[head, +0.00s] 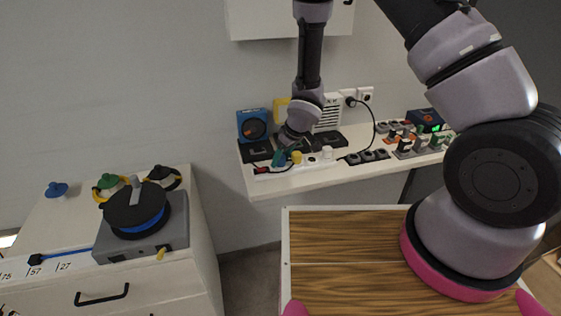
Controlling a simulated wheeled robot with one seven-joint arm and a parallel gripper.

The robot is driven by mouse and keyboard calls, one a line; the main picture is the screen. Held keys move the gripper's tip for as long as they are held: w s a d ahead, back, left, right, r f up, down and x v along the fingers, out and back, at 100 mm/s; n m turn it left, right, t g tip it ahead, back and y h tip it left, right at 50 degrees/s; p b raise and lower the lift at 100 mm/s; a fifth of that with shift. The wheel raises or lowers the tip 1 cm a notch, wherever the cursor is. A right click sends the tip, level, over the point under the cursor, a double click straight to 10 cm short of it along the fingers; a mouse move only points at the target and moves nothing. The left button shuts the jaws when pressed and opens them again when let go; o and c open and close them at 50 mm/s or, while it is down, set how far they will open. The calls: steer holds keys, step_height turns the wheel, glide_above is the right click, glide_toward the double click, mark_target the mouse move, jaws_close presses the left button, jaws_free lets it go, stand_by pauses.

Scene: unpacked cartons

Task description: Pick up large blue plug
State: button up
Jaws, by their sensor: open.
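My gripper (287,152) is at the wall shelf, low over its left part, and is open. Its fingertips are small and partly hidden by the wrist. A blue-green plug-like piece (279,158) shows right at the fingertips. I take it for the large blue plug, but its shape is unclear and I cannot tell whether the fingers touch it. A white power strip (290,169) with a red switch lies under and in front of it. A yellow round piece (296,157) and a white plug (327,152) are just to the right.
A blue box (251,122) with a dark round face stands left of my gripper. Grey sockets (375,155) and other devices line the shelf (340,168) to the right. A cable reel (135,208) and a blue knob-like piece (57,189) are on the left cabinet.

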steer(key=shift+c, duration=0.3)
jaws_close()
step_height(320, 180, up, 10)
stand_by(0.4)
steer(key=shift+d, duration=0.1)
